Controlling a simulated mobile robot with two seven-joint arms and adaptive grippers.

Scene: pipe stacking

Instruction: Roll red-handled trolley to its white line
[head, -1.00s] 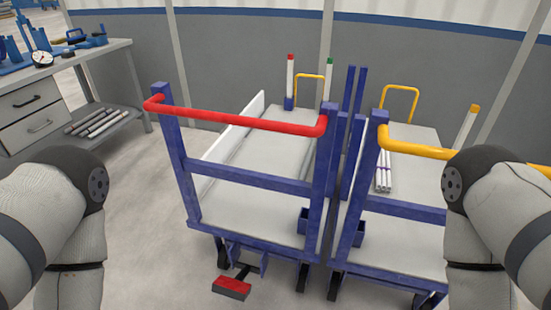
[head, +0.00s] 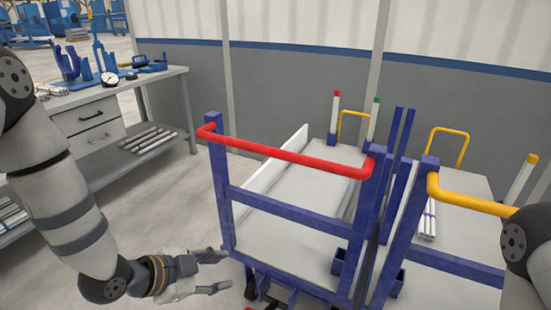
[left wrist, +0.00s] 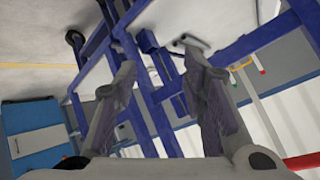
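The red-handled trolley (head: 285,206) stands in the middle of the head view, with a blue frame and pale deck. Its red handle (head: 290,156) runs across the near end; a red bar also shows in the left wrist view (left wrist: 302,161). My left gripper (head: 227,271) is open and empty, low beside the trolley's near left post, below handle height. In the left wrist view its spread fingers (left wrist: 155,62) have blue frame bars beyond them; contact cannot be told. My right gripper is out of view; only part of the right arm shows. No white floor line is visible.
A yellow-handled trolley (head: 465,204) stands close on the right, with little gap. A grey workbench (head: 150,87) with drawers and pipes on its shelf is at the left. A grey wall (head: 280,90) closes the back. Floor is open between bench and trolley.

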